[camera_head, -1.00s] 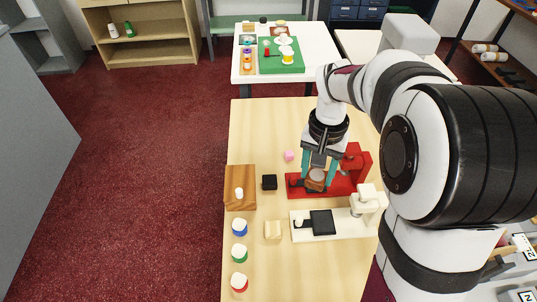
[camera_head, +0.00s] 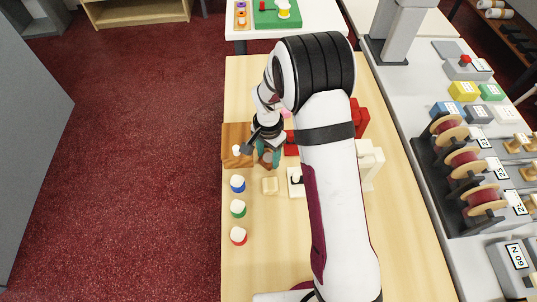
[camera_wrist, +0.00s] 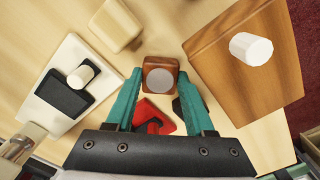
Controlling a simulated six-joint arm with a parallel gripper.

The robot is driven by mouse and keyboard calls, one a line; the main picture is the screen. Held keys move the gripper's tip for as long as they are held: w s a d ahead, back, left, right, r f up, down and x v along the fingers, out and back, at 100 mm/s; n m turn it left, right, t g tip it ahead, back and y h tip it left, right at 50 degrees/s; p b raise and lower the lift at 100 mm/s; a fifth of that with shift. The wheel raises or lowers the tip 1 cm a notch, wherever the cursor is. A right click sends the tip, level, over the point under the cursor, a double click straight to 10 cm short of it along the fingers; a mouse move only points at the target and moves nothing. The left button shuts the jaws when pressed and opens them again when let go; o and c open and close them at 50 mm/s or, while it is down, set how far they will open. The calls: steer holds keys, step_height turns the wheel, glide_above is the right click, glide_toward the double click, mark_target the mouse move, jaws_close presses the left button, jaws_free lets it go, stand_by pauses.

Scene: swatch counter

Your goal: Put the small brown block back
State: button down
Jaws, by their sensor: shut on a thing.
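My gripper (camera_head: 267,158) has teal fingers and is shut on the small brown block. In the wrist view the brown block (camera_wrist: 159,76) shows between the fingertips, with a round grey patch on its face. In the head view the gripper is between the wooden board (camera_head: 229,157) and the red stand (camera_head: 291,146), and my arm hides part of the scene. The red stand (camera_wrist: 150,118) lies below the block in the wrist view. A dark piece, probably the black block (camera_wrist: 179,106), is partly hidden by the right finger.
The wooden board (camera_wrist: 224,88) bears a white peg (camera_wrist: 250,48). A cream block (camera_head: 270,186) and the white stand (camera_head: 296,187) with a black pad are nearby. The table front is clear.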

mark_target(269, 158)
steer(key=shift+f, duration=0.3)
steer(key=c, duration=0.5)
jaws_free()
steer(key=shift+c, duration=0.2)
steer(key=s+d+r, duration=0.1)
steer(key=s+r, duration=0.1)
steer(key=r, duration=0.6)
steer(key=s+r, duration=0.2)
steer(key=r, duration=0.6)
steer(key=s+d+r+n+y, duration=0.1)
steer(key=s+r, duration=0.1)
steer(key=s, duration=0.9)
steer(key=s+d+r+n, duration=0.1)
steer(key=s+r+n, duration=0.1)
steer(key=s, duration=1)
steer(key=shift+s+d+r+y, duration=0.25)
steer(key=shift+s+r+y, duration=0.05)
steer(key=shift+r+y, duration=0.15)
